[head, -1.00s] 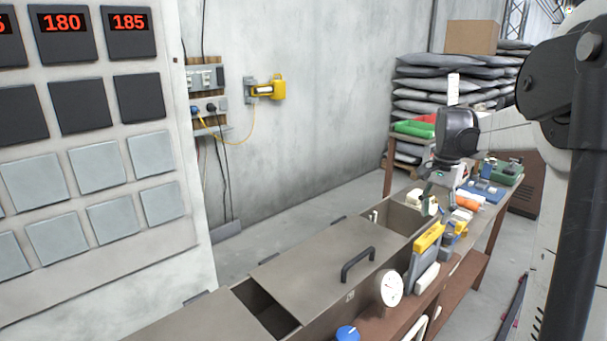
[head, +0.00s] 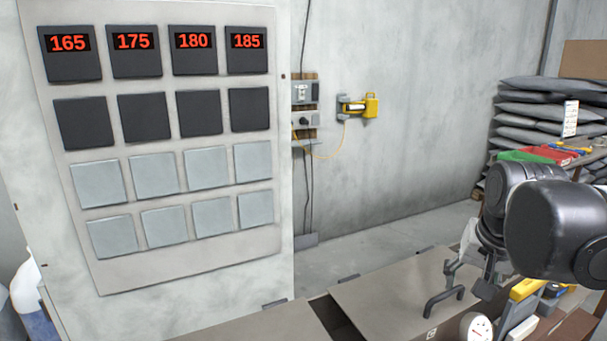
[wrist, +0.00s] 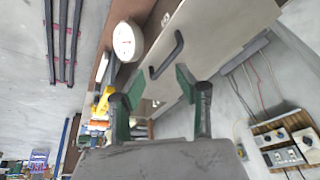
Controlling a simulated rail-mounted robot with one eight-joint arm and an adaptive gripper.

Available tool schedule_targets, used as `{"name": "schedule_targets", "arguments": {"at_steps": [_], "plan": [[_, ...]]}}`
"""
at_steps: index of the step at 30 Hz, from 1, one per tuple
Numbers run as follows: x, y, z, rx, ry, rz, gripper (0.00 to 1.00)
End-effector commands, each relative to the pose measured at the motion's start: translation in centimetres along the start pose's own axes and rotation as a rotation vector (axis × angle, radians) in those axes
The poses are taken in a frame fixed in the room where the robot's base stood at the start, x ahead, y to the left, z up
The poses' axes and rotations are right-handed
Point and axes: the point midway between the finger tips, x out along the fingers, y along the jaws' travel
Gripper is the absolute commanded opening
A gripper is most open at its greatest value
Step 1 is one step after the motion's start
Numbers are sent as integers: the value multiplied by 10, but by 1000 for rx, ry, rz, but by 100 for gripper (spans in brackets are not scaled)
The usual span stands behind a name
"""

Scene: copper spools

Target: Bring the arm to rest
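My gripper (head: 468,276) hangs at the lower right in the head view, in front of my dark wrist. It appears above the grey lid (head: 375,290) with the black handle (head: 443,301). In the wrist view my gripper (wrist: 158,88) shows two green-padded fingers spread apart with nothing between them. Beyond the fingers lie the lid (wrist: 215,35) and its handle (wrist: 166,56). The handle is not held. Part of the gripper is hard to make out against the bench in the head view.
A control panel (head: 165,265) with red readouts stands at the left. A white dial gauge (head: 476,328) sits by the lid; a dark gap (head: 335,318) lies left of the lid. Grey sacks (head: 535,110) are stacked at the back right. The floor by the wall is clear.

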Motion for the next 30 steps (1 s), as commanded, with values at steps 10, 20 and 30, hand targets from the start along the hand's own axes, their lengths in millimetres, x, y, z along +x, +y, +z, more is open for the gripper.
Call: {"name": "schedule_targets", "arguments": {"at_steps": [10,20,30], "plan": [[-1,-36,96,-280,147,-90,32],[7,-45,139,-409,225,-132,32],[7,-46,140,-413,227,-133,32]]}}
